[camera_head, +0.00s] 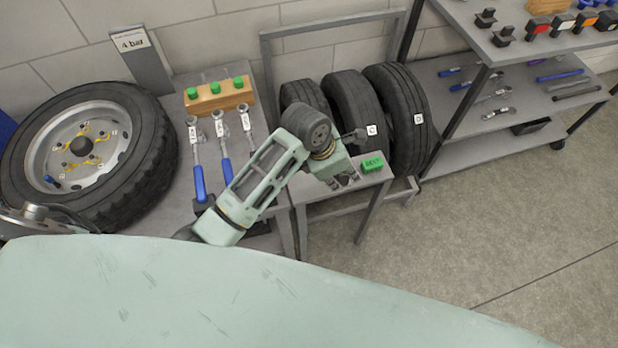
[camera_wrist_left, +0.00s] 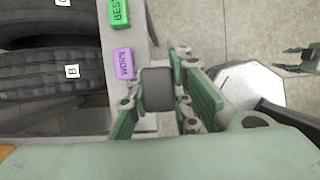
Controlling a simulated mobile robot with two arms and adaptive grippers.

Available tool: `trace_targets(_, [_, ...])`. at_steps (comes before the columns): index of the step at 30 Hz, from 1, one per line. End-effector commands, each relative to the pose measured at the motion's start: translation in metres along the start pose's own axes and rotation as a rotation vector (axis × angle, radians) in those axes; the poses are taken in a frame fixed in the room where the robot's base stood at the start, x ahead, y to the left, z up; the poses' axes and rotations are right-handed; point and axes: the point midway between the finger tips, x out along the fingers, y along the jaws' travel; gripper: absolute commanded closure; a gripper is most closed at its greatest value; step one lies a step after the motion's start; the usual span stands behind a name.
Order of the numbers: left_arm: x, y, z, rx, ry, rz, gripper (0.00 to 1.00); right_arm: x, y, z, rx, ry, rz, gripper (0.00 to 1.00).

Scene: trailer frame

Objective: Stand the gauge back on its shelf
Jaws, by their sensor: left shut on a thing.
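My left gripper (camera_head: 347,178) is over the narrow grey shelf (camera_head: 318,190) in front of the tyres. In the left wrist view the gripper (camera_wrist_left: 160,92) is shut on a dark grey block-like thing, which looks like the gauge (camera_wrist_left: 157,88). Its face and any reading do not show. In the head view the gripper hides it. A green block marked BEST (camera_head: 372,163) and a purple block marked WORN (camera_wrist_left: 125,63) lie on the shelf near the gripper. I cannot tell whether the gauge touches the shelf. Dark finger-like parts at the wrist view's right edge may be my right gripper.
Several tyres (camera_head: 354,105) stand in a rack behind the shelf. A bench at left holds a wheel (camera_head: 85,150), wrenches (camera_head: 225,150) and a wooden block with green caps (camera_head: 218,97). A tool trolley (camera_head: 500,135) stands at right. The floor (camera_head: 480,220) is clear.

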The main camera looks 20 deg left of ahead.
Motion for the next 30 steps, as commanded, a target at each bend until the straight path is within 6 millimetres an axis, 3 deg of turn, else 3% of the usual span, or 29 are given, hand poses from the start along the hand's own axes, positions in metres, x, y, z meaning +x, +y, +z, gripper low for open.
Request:
trace_targets(6, [0.013,0.041,-0.044,-0.004,0.007,0.004,1.0,-0.008,0.001,-0.001,0.0,0.0,0.0,0.6])
trace_targets(13, [0.027,0.071,-0.076,-0.001,0.001,0.002,1.0,-0.011,0.001,-0.001,0.0,0.0,0.001,0.6])
trace_targets(18, [0.033,0.078,-0.084,0.0,0.0,0.001,1.0,-0.011,0.001,-0.001,0.0,0.0,0.001,0.6])
trace_targets(25, [0.062,0.078,-0.097,-0.001,0.001,0.0,1.0,-0.013,0.001,-0.001,0.0,0.0,0.001,0.6])
trace_targets(30, [0.068,0.078,-0.098,0.001,-0.001,0.002,1.0,-0.013,0.001,-0.001,0.0,0.0,0.001,0.6])
